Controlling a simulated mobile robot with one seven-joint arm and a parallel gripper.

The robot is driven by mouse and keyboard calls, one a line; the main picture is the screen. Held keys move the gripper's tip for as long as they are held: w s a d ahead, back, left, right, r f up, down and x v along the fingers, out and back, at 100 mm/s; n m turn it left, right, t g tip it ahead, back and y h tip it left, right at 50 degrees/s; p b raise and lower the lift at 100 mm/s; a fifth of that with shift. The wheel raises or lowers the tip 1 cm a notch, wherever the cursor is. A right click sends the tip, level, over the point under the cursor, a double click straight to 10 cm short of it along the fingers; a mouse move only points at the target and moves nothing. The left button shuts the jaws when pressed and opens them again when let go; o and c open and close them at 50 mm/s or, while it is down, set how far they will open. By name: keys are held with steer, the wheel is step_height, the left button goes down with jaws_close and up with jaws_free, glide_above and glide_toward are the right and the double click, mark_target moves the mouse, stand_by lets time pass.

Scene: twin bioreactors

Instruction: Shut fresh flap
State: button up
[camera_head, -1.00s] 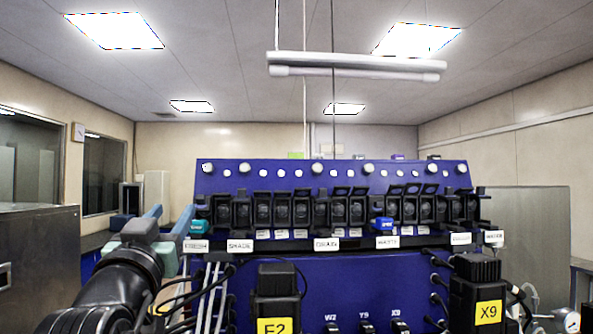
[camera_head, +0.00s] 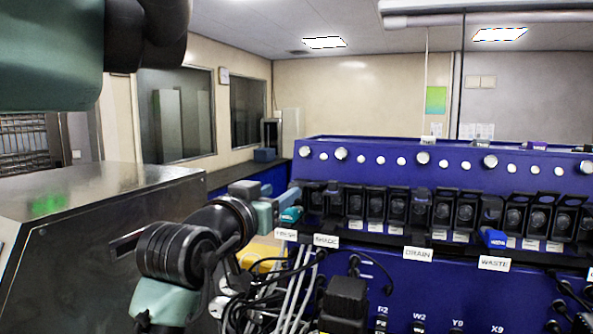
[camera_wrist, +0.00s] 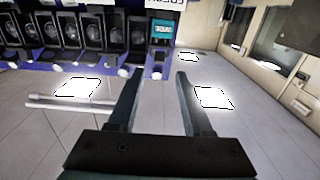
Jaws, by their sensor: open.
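The pump panel is blue, with a row of black flapped pump heads. The teal piece (camera_head: 291,215) sits at the left end of the row, above the white FRESH label (camera_head: 286,235). It also shows in the wrist view as a teal block (camera_wrist: 163,32) at the top, beside a dark pump head. My gripper (camera_head: 276,201) is just left of the teal piece in the head view. In the wrist view my gripper (camera_wrist: 158,74) has its two fingers apart with nothing between them, and the teal block lies beyond the tips. I cannot tell the flap's exact angle.
A blue piece (camera_head: 493,238) sits further right, above the WASTE label (camera_head: 494,263). White tubes (camera_head: 290,295) and dark cables hang below the panel's left end. A metal cabinet (camera_head: 100,230) stands at the left. Open air lies above the panel.

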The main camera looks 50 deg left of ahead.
mark_target(292, 185)
steer(key=p+x, duration=0.2)
steer(key=x, duration=0.3)
steer(key=shift+w+a+r+p, duration=0.1)
steer(key=shift+w+r+p, duration=0.15)
steer(key=shift+p, duration=0.15)
steer(key=shift+w+a+f+p, duration=0.2)
steer(key=shift+w+a+p, duration=0.15)
steer(key=shift+w, duration=0.35)
jaws_close()
